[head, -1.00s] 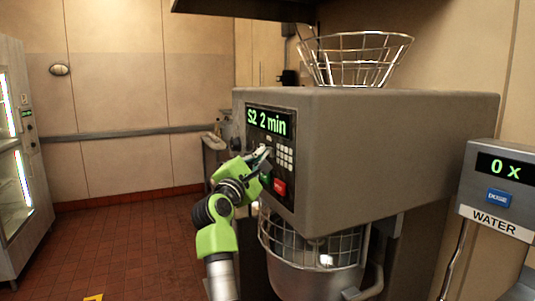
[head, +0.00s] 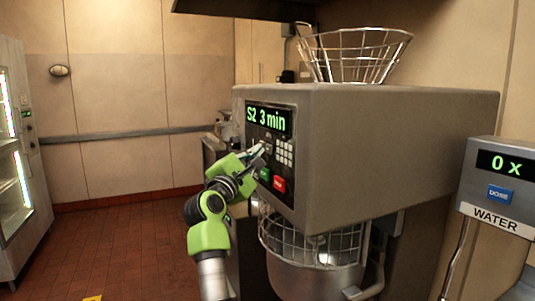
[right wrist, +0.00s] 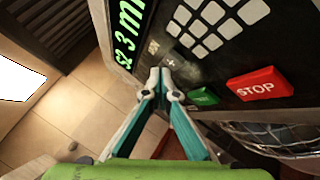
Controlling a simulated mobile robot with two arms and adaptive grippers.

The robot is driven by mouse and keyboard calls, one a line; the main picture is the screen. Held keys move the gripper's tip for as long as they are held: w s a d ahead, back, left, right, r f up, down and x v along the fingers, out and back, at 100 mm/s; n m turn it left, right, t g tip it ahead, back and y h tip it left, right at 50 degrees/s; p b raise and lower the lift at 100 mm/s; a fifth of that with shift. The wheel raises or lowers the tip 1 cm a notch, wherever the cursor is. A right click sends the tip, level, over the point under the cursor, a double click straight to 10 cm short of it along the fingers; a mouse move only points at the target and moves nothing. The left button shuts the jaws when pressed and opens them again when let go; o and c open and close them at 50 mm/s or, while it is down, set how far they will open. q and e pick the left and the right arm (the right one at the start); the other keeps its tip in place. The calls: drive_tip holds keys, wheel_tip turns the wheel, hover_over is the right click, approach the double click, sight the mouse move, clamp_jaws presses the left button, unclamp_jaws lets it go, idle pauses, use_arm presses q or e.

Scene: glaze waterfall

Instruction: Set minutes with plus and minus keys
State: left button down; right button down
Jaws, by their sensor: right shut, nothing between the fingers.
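A grey mixer (head: 400,130) has a dark control panel on its left face. Its display (head: 267,119) reads "S2 3 min" in green. Below the display are a white keypad (head: 284,153), a green key (head: 264,175) and a red STOP key (head: 279,183). My right gripper (head: 260,152) is shut and empty, its tips at the panel just left of the keypad. In the right wrist view the shut fingertips (right wrist: 160,76) are close to a small key marked plus (right wrist: 171,57). I cannot tell whether they touch it. My left gripper is not in view.
A wire basket (head: 357,55) stands on top of the mixer. A mixing bowl with a wire guard (head: 315,245) is below the panel. A water dispenser (head: 498,190) showing "0 x" is at the right.

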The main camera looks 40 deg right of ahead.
drive_tip(key=a+b, duration=0.1)
drive_tip(key=a, duration=0.1)
drive_tip(key=w+a+b, duration=0.1)
drive_tip(key=a+b, duration=0.1)
drive_tip(key=a, duration=0.1)
drive_tip(key=shift+w, duration=0.1)
idle(0.4)
idle(0.7)
